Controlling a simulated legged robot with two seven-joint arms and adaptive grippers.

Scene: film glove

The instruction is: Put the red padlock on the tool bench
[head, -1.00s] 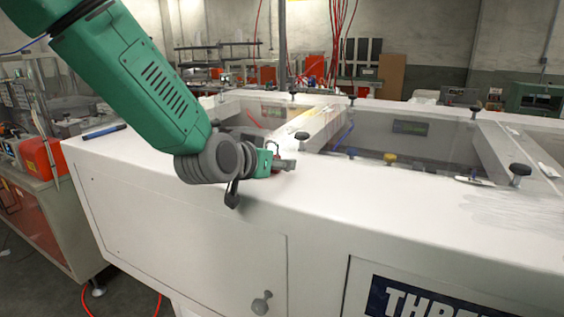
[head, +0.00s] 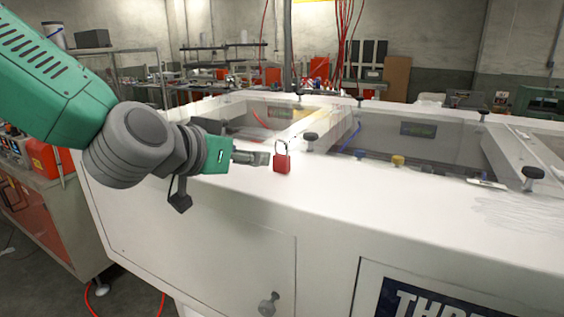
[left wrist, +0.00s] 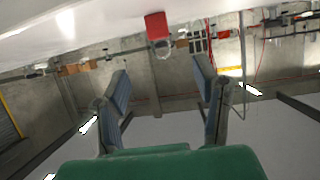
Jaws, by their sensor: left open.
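The red padlock (head: 282,162) stands upright, shackle up, on the white top of a large machine cabinet (head: 330,200). It also shows in the left wrist view (left wrist: 157,26), which is upside down, with its body against the white surface. My left gripper (head: 262,158) is open and empty just left of the padlock, with a small gap between them. Its two spread fingers also show in the left wrist view (left wrist: 162,78), with the padlock beyond their tips. I cannot tell which surface is the tool bench. My right gripper is not in view.
A bench with orange-red panels (head: 35,205) is at the left. The white top to the right of the padlock is clear near the front edge.

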